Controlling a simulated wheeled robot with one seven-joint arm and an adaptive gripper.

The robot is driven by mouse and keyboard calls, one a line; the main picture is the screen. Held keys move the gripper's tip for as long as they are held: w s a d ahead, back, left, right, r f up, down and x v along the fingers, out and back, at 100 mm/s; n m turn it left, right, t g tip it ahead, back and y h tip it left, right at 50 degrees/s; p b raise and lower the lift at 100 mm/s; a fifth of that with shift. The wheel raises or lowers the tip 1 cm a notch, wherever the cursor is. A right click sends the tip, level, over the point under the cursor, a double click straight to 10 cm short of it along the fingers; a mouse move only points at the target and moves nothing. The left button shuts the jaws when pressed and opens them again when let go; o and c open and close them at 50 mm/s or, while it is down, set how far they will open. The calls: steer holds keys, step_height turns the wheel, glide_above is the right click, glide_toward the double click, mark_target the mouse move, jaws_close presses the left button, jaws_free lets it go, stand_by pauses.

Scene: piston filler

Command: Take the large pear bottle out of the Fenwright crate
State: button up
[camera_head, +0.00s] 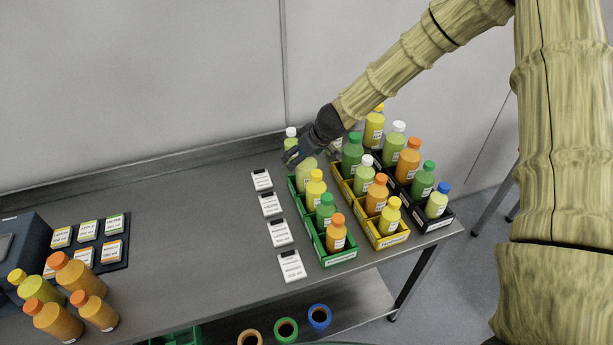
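Three crates of bottles stand at the right end of the table: a green crate (338,258), a yellow crate (389,241) and a black crate (434,224). Their front labels are too small to read, so I cannot tell which is Fenwright. My gripper (294,156) is over the back of the green crate, pointing left and down. Just below it is a pale green bottle (306,178) with its top hidden by the gripper. A white-capped pale bottle (291,139) shows behind the gripper. Whether the fingers hold either bottle is unclear.
Several white label cards (280,233) lie left of the green crate. Orange and yellow bottles (57,320) stand at the front left, near a dark card tray (96,251). Tape rolls (286,329) lie on the lower shelf. The middle of the table is clear.

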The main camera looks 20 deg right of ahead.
steer(key=shift+f, duration=0.1)
steer(key=shift+c, duration=0.5)
steer(key=c, duration=1.7)
jaws_close()
steer(key=shift+r, duration=0.2)
